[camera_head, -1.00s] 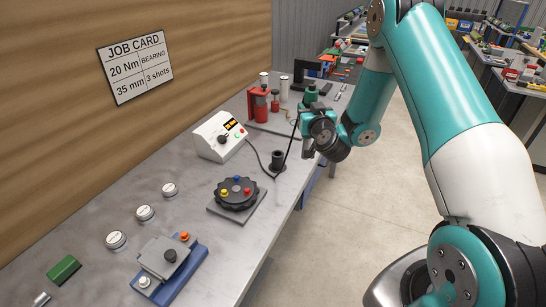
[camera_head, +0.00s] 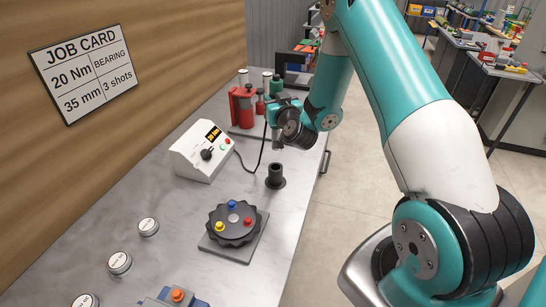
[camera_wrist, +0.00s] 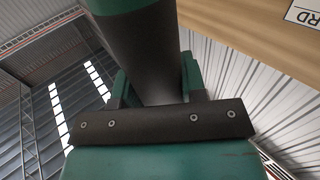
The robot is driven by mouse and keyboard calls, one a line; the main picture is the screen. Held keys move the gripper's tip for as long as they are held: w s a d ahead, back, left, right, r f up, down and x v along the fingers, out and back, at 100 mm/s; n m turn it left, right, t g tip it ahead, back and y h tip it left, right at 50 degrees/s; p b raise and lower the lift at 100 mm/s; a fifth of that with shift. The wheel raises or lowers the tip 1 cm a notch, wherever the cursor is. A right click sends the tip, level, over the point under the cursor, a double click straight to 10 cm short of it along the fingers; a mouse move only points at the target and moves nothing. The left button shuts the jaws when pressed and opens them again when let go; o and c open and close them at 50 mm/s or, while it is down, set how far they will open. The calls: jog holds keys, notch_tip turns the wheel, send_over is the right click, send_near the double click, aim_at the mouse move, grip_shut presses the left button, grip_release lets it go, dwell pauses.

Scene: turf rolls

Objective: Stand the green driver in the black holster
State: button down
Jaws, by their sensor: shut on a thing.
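The black holster (camera_head: 276,178) is an upright dark cup on a base, standing on the grey bench near its right edge in the head view. My gripper (camera_head: 277,112) is beyond and above it in the picture, apart from it. In the wrist view my gripper (camera_wrist: 158,88) is shut on the driver (camera_wrist: 150,50), a thick dark cylinder with green at its far part. In the head view the gripper and wrist mostly hide the driver, so its tilt is hard to tell. A dark cord runs up towards it.
A white controller box (camera_head: 201,150) stands left of the holster. A black round fixture with coloured knobs (camera_head: 232,225) is in front. Round labelled discs (camera_head: 148,227) lie at front left.

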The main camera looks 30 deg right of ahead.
aim_at(277, 132)
notch_tip(277, 132, down, 10)
jog(key=b, duration=0.7)
jog(key=shift+r, duration=0.1)
jog(key=shift+f, duration=2.5)
jog(key=shift+f, duration=0.15)
jog(key=c, duration=0.7)
grip_release()
